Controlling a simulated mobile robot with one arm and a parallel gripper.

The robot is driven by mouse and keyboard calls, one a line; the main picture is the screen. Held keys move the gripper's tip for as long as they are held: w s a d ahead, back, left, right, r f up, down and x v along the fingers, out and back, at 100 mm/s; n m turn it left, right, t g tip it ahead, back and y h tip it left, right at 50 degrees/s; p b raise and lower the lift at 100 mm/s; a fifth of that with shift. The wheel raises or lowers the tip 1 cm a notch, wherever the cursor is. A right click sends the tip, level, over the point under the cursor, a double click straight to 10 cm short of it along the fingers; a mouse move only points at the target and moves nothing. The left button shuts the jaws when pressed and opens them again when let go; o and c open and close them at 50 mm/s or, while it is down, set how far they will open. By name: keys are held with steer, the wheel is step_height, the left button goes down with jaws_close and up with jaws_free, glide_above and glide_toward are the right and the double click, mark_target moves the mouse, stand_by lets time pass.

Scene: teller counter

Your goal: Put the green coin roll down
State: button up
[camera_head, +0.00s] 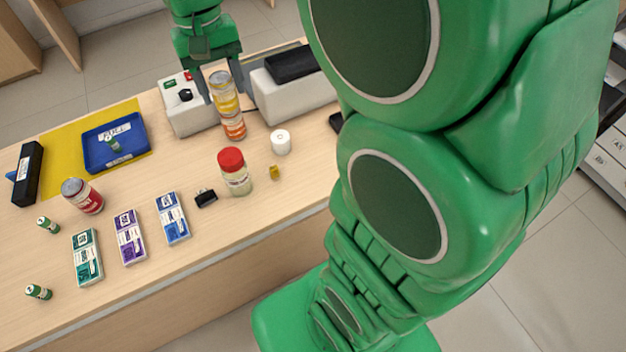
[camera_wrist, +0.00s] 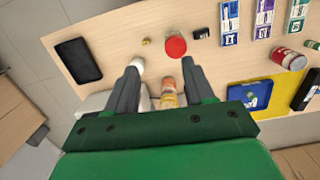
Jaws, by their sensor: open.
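A small green coin roll (camera_head: 113,145) lies in the blue tray (camera_head: 88,158) on the yellow mat. Two more green rolls lie on the counter at the left, one near the red-labelled can (camera_head: 48,225) and one near the front edge (camera_head: 38,292). The tray also shows in the wrist view (camera_wrist: 233,97).
Banded note bundles (camera_head: 130,237) lie in front. The yellow mat (camera_head: 62,138) has bare room left of the tray.

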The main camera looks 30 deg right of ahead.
steer(key=s+d+f, duration=0.2)
steer(key=s, duration=0.9)
steer(key=s+d+f, duration=0.3)
steer(key=s, duration=0.9)
steer(key=shift+d+n+g, duration=0.3)
steer(key=shift+n, duration=0.1)
